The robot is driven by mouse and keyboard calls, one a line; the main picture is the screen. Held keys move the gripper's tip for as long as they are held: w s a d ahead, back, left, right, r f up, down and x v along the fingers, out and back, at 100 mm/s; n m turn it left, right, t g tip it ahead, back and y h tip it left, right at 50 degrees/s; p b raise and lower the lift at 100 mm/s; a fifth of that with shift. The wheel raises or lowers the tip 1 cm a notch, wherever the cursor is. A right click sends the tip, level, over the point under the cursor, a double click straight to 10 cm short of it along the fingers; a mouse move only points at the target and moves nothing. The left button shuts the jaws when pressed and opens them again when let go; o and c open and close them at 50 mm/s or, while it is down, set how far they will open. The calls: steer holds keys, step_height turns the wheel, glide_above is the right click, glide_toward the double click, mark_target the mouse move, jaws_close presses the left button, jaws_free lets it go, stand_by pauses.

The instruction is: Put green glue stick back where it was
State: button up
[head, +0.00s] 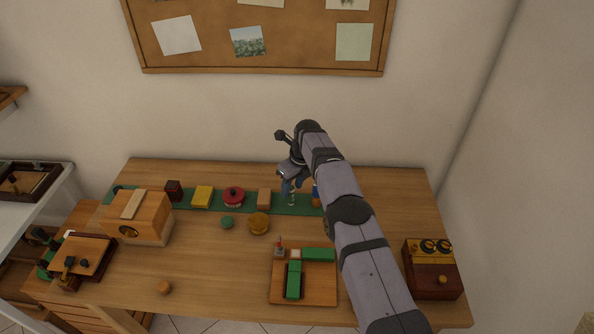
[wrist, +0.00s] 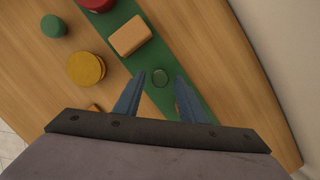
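The green glue stick (wrist: 160,78) shows from above in the wrist view as a small round green top over the green strip (wrist: 196,100). In the head view the glue stick (head: 292,199) appears upright on the strip, small and partly hidden by my gripper. My gripper (head: 291,189) points down over it with its blue fingers apart. In the wrist view the fingers of my gripper (wrist: 161,88) stand on either side of the glue stick with a gap on both sides. I cannot tell how far above the strip the fingertips are.
An orange-tan block (head: 264,198) stands left of my gripper on the strip. A red round item (head: 234,196) and yellow block (head: 203,196) follow further left. A yellow disc (head: 259,223) is in front. An orange-and-blue item (head: 316,193) is close right, partly behind my arm.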

steer(key=b+v, duration=0.2)
steer(key=v, duration=0.9)
steer(key=shift+d, duration=0.1)
steer(key=s+d+r+n+h, duration=0.1)
steer(key=s+d+n, duration=1)
steer(key=s+n, duration=0.25)
steer(key=s+d+f+n, duration=0.1)
steer(key=s+n, duration=0.3)
steer(key=s, duration=0.4)
steer(key=s+d+f+n+g, duration=0.1)
steer(key=s+d+n, duration=0.3)
steer(key=s, duration=0.4)
steer(key=s+d+f+n+g+h, duration=0.1)
steer(key=s+d+f+n, duration=0.1)
steer(key=s+n, duration=0.3)
steer(key=s+f, duration=0.1)
steer(key=s, duration=0.3)
steer(key=shift+d, duration=0.2)
